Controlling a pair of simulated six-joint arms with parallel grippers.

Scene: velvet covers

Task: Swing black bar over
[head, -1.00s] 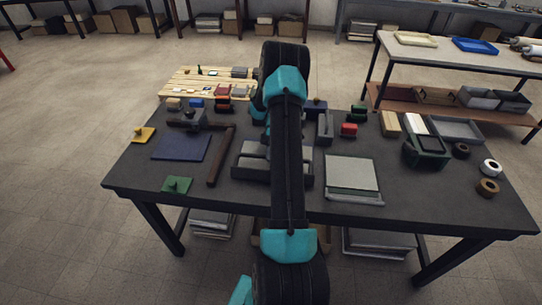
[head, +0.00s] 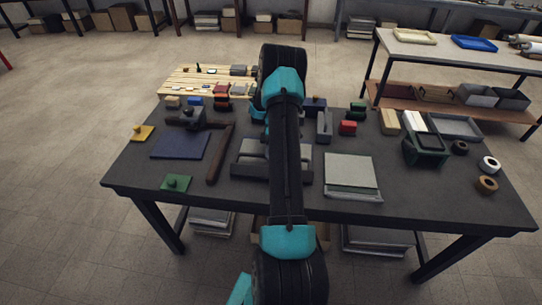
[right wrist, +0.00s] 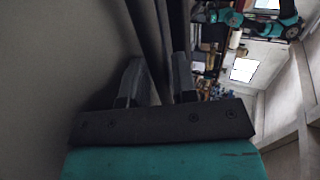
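A dark bar (head: 221,150) with a brownish tone slants along the right side of a blue mat (head: 180,146). It meets a dark crosspiece and a small grey block (head: 190,117) at the mat's far edge. I cannot be sure that it is the black bar.
A slatted wooden board (head: 210,80) with small items lies at the far left. A grey plate stack (head: 351,175) lies right of the arm. A green box (head: 425,150) and tape rolls (head: 487,184) lie farther right.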

